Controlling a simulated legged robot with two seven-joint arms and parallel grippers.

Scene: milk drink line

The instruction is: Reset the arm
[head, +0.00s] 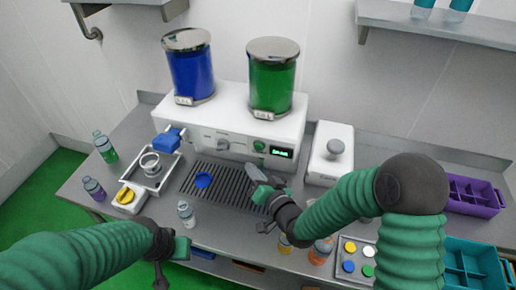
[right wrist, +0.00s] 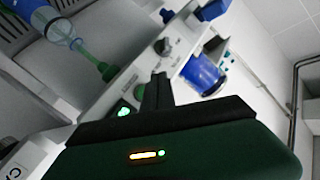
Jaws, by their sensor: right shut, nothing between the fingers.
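My right gripper (head: 262,184) is over the right part of the machine's slatted drip tray (head: 225,190), in front of the green knob and lit display. It is shut and empty; in the right wrist view its fingers (right wrist: 158,90) are together, pointing at the machine front. My left gripper (head: 172,250) is low at the front edge of the counter, below a small clear bottle (head: 186,214). Its fingers are too unclear to judge. The white machine (head: 235,122) carries a blue tank (head: 190,72) and a green tank (head: 271,82).
Green (head: 105,148) and purple (head: 94,189) bottles stand at left. Orange bottles (head: 320,252) are beside my right arm, near a tray of coloured discs (head: 349,280). Purple (head: 474,197) and teal (head: 472,265) crates are at right.

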